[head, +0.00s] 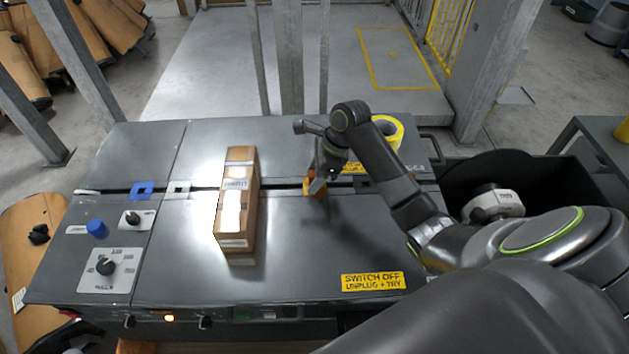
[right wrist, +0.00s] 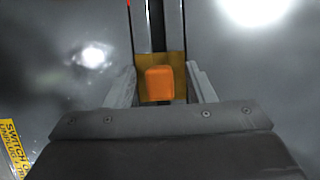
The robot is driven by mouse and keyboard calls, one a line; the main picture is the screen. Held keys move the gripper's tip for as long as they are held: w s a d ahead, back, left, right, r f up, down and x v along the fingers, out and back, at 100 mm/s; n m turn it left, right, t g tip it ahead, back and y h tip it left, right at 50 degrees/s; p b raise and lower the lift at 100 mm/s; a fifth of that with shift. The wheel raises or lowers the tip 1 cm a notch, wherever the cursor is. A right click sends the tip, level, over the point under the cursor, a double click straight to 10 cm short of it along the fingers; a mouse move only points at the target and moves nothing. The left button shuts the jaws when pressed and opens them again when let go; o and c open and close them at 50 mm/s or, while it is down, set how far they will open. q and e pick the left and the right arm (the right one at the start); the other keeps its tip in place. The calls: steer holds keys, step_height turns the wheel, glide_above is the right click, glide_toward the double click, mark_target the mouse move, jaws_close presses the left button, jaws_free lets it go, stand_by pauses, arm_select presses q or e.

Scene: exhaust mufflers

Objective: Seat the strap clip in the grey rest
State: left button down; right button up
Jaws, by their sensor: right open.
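An orange clip (head: 308,187), which I take for the strap clip, sits on the dark slot that runs across the grey machine top. In the right wrist view the orange block (right wrist: 160,83) stands on a brownish-yellow base over the slot. My right gripper (head: 318,180) is open at the clip and partly covers it in the head view. In the right wrist view its fingers (right wrist: 161,80) stand either side of the clip, with gaps showing. A light grey square piece (head: 178,188), possibly the grey rest, lies on the slot further left. My left gripper is not in view.
A tall brown box (head: 238,200) stands across the slot between the clip and the light grey piece. A blue piece (head: 142,190) sits at the slot's left. A yellow tape roll (head: 388,131) lies behind my right arm. A dark bin (head: 455,190) stands at right.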

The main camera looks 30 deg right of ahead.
steer(key=c, duration=1)
step_height(320, 180, up, 10)
steer(key=shift+r+p, duration=0.1)
steer(key=shift+p, duration=0.9)
